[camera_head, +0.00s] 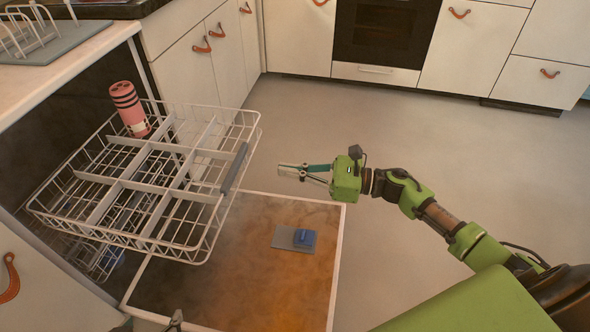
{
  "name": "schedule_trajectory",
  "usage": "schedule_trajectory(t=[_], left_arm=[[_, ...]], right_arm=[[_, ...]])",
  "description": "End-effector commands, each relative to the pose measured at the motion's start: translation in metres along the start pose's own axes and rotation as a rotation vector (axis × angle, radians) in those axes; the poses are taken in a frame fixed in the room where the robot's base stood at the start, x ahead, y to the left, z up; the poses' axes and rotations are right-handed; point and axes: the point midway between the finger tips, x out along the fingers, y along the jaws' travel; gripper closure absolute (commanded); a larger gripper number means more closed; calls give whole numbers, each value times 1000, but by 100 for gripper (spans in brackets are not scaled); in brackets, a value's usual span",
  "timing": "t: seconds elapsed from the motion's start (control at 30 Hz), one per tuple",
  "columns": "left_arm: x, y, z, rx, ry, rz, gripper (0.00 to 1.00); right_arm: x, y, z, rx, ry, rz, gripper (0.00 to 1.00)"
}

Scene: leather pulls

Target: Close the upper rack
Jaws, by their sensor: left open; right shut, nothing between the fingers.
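The upper rack (110,237) is a white wire rack pulled out of the dishwasher at the left, above the lowered door (190,290). A grey handle (235,168) sits on its front edge. A pink cup with dark stripes (128,105) stands tilted at the rack's back. My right gripper (281,170) is shut and empty, to the right of the handle and apart from it, pointing toward the rack. Only the tip of my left gripper (175,319) shows at the bottom edge, below the rack; the rest is out of frame.
A lower rack (95,262) shows partly beneath the upper one, inside the dishwasher. The door carries a grey and blue dispenser (300,238). A counter (60,80) with a dish stand (30,40) is above left. White cabinets (300,40) line the back; the floor (420,140) is clear.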

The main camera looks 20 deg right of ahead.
Motion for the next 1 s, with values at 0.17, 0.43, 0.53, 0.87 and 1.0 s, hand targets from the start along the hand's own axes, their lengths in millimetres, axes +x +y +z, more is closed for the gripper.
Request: schedule_trajectory(t=[0.17,0.43,0.53,0.87,1.0], left_arm=[[2,1,-5,1,22,1,37],[3,2,-13,1,58,3,37],[3,2,-15,1,67,3,37],[3,2,-17,1,72,4,37],[3,2,-17,1,73,5,37]], right_arm=[[41,0,1,1,-4,1,100],[84,-1,0,3,-1,-1,100],[92,-1,0,3,-1,-2,100],[96,-1,0,4,0,-2,100],[96,-1,0,4,0,-2,100]])
